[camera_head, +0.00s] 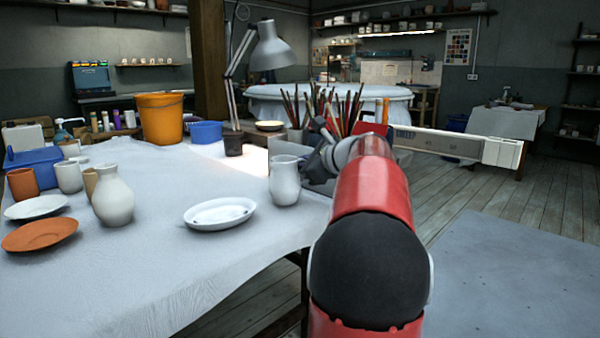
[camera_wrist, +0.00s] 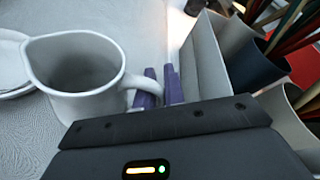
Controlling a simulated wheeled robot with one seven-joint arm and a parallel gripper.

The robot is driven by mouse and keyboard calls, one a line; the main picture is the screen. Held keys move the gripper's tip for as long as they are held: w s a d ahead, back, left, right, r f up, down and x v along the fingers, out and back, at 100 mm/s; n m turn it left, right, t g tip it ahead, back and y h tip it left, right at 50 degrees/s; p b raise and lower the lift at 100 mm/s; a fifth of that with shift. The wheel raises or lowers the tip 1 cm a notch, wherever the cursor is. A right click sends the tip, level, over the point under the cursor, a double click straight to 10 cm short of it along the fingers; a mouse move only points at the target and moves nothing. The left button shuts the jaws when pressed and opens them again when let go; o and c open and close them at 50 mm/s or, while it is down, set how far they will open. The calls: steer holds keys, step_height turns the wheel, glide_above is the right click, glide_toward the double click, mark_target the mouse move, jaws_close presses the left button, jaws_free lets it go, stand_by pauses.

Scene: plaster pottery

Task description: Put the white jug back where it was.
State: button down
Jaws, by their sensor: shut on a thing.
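The white jug (camera_head: 285,182) is upright near the right edge of the cloth-covered table (camera_head: 170,290), just right of a white oval dish (camera_head: 219,214). My gripper (camera_head: 316,168) reaches it from the right, on its handle side. In the wrist view, the jug (camera_wrist: 75,82) shows its open mouth, and the purple fingertips (camera_wrist: 160,88) are shut on its handle. The handle's far part is partly hidden by the fingers. I cannot tell whether the jug's base touches the cloth.
Pots holding brushes (camera_head: 322,112) stand close behind my gripper. A white vase (camera_head: 113,196), an orange plate (camera_head: 40,234) and several cups are at the left. A lamp (camera_head: 272,50) and an orange bucket (camera_head: 160,118) stand at the back. The front cloth is clear.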

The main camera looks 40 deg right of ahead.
steer(key=shift+f, duration=0.35)
steer(key=shift+f, duration=0.2)
steer(key=c, duration=1.5)
jaws_free()
steer(key=shift+r, duration=0.1)
steer(key=shift+s+r, duration=0.15)
steer(key=shift+s, duration=0.05)
steer(key=v, duration=1.1)
steer(key=shift+s+p, duration=0.3)
